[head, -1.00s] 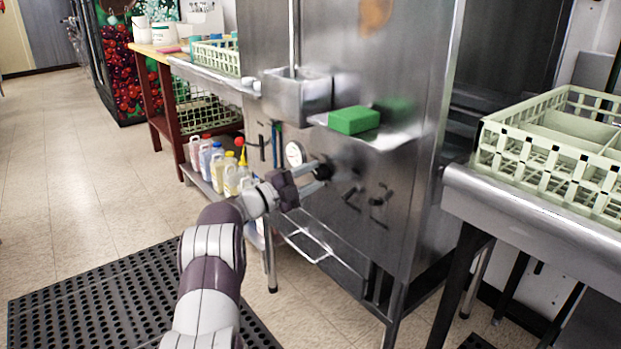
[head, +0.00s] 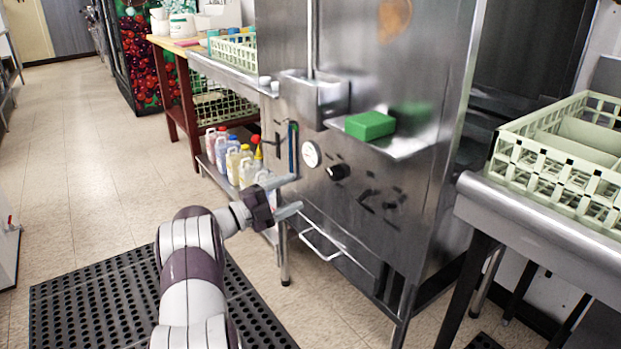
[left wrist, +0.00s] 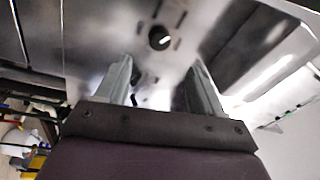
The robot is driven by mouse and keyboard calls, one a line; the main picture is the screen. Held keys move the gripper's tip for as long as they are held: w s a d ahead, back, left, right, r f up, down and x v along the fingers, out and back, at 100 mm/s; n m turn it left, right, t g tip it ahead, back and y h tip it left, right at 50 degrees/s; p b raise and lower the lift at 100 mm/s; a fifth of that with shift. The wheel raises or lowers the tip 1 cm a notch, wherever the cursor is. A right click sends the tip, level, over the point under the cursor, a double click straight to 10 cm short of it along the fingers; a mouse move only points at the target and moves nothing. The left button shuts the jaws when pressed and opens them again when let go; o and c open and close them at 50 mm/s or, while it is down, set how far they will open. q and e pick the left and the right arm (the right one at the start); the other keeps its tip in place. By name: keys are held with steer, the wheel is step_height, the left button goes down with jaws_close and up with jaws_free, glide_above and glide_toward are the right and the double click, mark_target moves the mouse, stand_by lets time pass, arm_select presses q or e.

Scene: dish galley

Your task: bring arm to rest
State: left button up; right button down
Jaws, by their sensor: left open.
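My left gripper (head: 292,196) is open and empty in the head view, in front of the steel dish machine's lower panel. Its two fingers point toward the machine and are apart from the black knob (head: 338,172). In the left wrist view the two fingers (left wrist: 158,88) stand wide apart with nothing between them, and the knob (left wrist: 159,38) shows beyond them. My left arm reaches up from the bottom of the head view. My right gripper is not in view.
The steel machine (head: 400,225) carries a green block (head: 370,125) on its small shelf. A dish rack (head: 575,150) sits on the steel counter at right. Several bottles (head: 232,160) stand on a low shelf. A black mat (head: 95,310) lies on the floor, which is open at left.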

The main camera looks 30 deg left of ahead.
arm_select(q)
steer(key=shift+v, duration=0.95)
steer(key=shift+f, duration=0.1)
